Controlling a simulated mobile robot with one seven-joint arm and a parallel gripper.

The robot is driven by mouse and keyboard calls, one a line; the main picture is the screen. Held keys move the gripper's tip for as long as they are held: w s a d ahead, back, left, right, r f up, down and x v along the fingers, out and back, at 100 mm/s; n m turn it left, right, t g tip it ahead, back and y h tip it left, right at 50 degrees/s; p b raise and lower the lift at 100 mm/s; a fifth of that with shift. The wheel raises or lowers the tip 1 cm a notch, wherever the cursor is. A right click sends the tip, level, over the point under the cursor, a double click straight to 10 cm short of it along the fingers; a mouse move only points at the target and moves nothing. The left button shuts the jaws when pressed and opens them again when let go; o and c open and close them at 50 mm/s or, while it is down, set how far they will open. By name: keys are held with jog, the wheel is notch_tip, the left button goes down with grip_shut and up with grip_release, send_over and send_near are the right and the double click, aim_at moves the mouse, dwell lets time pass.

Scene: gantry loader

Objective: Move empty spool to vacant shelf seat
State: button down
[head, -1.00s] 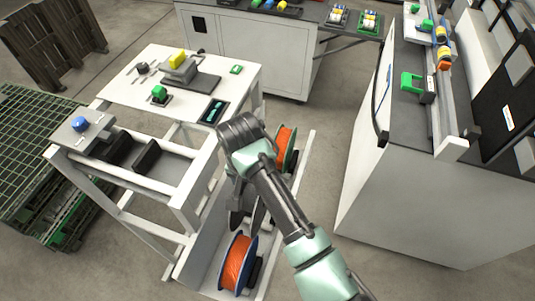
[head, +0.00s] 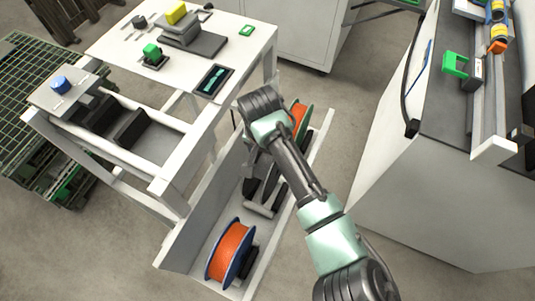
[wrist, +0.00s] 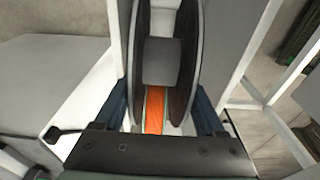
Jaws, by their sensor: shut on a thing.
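The empty spool, with dark flanges and a bare grey hub (wrist: 161,60), stands upright between the blue fingers of my gripper (wrist: 161,98) in the wrist view. My gripper is shut on it. In the head view my wrist hides most of the gripper; a dark flange of the spool (head: 266,182) shows below it, over the middle of the low shelf (head: 197,240). A grey seat (head: 262,208) shows just under the spool. I cannot tell whether the spool touches it.
A spool of orange filament (head: 231,250) sits at the shelf's near end, and another orange spool (head: 301,118) at its far end, partly behind my arm. The white worktable (head: 225,55) stands left of the shelf. A grey cabinet (head: 420,200) stands to the right, with open floor between.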

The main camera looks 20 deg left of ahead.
aim_at(264, 158)
notch_tip(264, 158, down, 5)
jog(key=b, duration=0.4)
jog(key=shift+w+f+b, duration=0.1)
jog(key=shift+f+b, duration=0.1)
jog(key=shift+b, duration=0.15)
jog(key=shift+f+b, duration=1.2)
jog(key=shift+f, duration=1)
grip_release()
jog(key=r, duration=0.4)
jog(key=s+r+b, duration=0.1)
jog(key=r, duration=0.3)
jog(key=r+b, duration=0.1)
jog(key=r, duration=0.4)
jog(key=shift+s, duration=0.35)
jog(key=shift+s+f, duration=0.1)
